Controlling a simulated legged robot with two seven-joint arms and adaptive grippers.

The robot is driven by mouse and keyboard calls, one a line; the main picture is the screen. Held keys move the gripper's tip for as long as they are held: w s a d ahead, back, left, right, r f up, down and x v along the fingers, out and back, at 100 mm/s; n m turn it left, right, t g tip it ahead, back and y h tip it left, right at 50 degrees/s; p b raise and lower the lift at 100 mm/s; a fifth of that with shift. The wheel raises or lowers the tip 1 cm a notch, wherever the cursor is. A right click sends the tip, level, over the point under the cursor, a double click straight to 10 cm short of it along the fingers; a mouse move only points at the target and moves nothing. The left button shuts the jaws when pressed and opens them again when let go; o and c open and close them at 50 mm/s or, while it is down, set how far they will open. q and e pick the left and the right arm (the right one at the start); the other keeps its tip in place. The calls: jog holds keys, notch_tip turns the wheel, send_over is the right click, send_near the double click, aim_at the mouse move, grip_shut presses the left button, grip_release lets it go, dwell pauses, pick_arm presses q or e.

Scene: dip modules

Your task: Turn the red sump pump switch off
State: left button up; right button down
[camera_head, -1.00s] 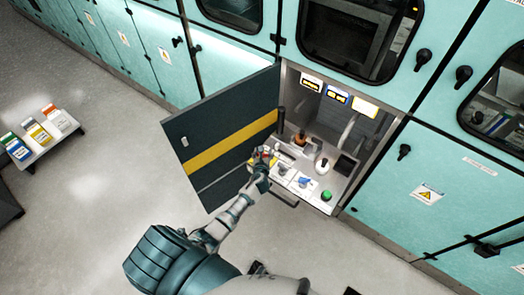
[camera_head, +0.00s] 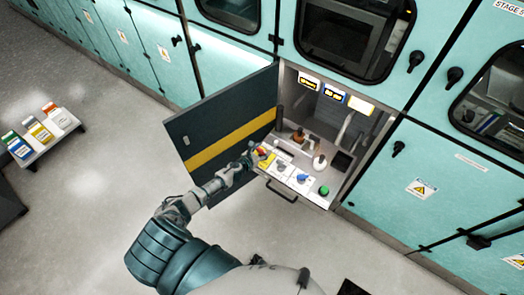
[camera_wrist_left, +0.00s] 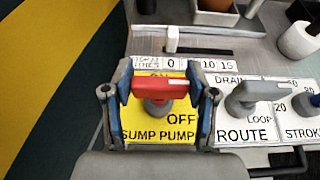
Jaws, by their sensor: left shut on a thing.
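The red sump pump switch (camera_wrist_left: 160,88) sits on a yellow plate (camera_wrist_left: 157,121) marked "OFF" and "SUMP PUMP". Its red handle lies roughly level across the wrist view, with a white mark near its right end. My left gripper (camera_wrist_left: 161,92) is shut on the red handle, one blue-and-grey finger at each end. In the head view, my left gripper (camera_head: 248,160) is at the left front of the open cabinet's panel, by the red switch (camera_head: 262,150). My right gripper does not show.
A grey route knob (camera_wrist_left: 246,95) is close to the right finger. A blue knob (camera_head: 303,178) and a green button (camera_head: 323,190) are further right. The open dark door (camera_head: 215,125) with a yellow stripe stands left of the panel. The front floor is clear.

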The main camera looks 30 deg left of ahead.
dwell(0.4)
pick_arm(q)
jog(key=o, duration=1.2)
jog(key=shift+c, duration=0.2)
jog(key=shift+a, duration=0.1)
jog(key=v, duration=1.1)
jog(key=shift+s, duration=0.4)
jog(key=shift+a, duration=0.1)
jog(key=s+a+f+n+g+y, duration=0.1)
jog(key=s+f+n+g, duration=0.1)
jog(key=s+f+n, duration=0.5)
jog(key=s+f+n+g+y, duration=0.15)
jog(key=s+f+n, duration=0.3)
jog(key=f, duration=0.45)
jog(key=s+a+f+n+g, duration=0.1)
jog(key=s+f+n+g, duration=0.1)
jog(key=s+f+n, duration=0.4)
jog(key=s+d+f+n+g, duration=0.2)
jog(key=s+d+f+n, duration=0.3)
jog(key=s, duration=0.4)
jog(key=s+d+f+n+g+h, duration=0.1)
jog(key=s+d+f+n+g, duration=0.1)
jog(key=s+d+f+n, duration=0.3)
jog(key=s+d+f+n+g, duration=0.3)
jog(key=s+d+f+n, duration=0.2)
jog(key=s, duration=0.8)
jog(key=shift+f+n, duration=0.7)
jog(key=shift+n, duration=0.35)
